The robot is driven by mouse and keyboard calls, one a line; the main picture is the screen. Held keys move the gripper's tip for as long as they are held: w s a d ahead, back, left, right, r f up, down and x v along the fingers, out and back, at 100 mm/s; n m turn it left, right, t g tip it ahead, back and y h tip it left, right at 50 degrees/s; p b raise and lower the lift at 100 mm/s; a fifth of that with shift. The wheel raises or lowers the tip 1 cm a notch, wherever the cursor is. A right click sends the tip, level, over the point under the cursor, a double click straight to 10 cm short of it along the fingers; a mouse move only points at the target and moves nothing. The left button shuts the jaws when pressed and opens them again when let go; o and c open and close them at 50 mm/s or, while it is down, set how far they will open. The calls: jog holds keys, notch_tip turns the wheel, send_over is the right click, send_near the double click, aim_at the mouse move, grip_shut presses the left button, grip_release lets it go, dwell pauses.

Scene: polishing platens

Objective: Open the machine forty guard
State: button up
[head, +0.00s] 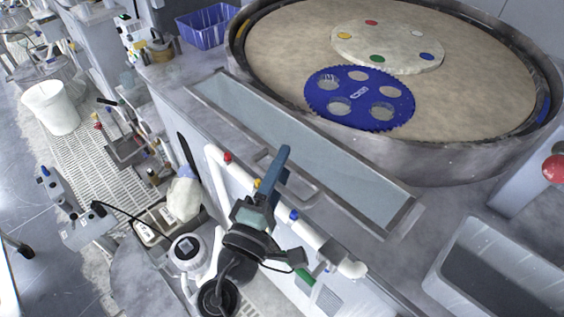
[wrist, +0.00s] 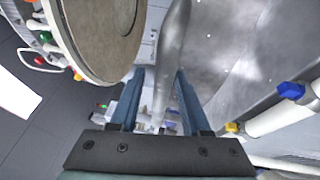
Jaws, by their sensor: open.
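The guard (head: 300,143) appears in the head view as a long clear panel in a grey metal frame, along the front of the round platen basin. A pale bar handle (head: 303,188) shows at its lower front side, partly hidden by my gripper. My gripper (head: 284,152) is open, with its blue fingers at this handle. In the wrist view a grey bar (wrist: 176,50), seemingly the handle, runs between the fingers of my gripper (wrist: 160,75). I cannot tell whether the fingers touch it. No machine number is legible.
Behind the guard lies the round platen (head: 280,60) with a blue toothed carrier (head: 360,82) and a pale disc (head: 385,48) on it. A white pipe (head: 325,243) with coloured valves runs below my gripper. A grey tray (head: 505,270) is at right, a blue bin (head: 205,27) at back.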

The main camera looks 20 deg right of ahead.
jog(key=shift+c, duration=0.3)
jog(key=shift+w, duration=0.1)
grip_shut()
jog(key=shift+r, duration=0.1)
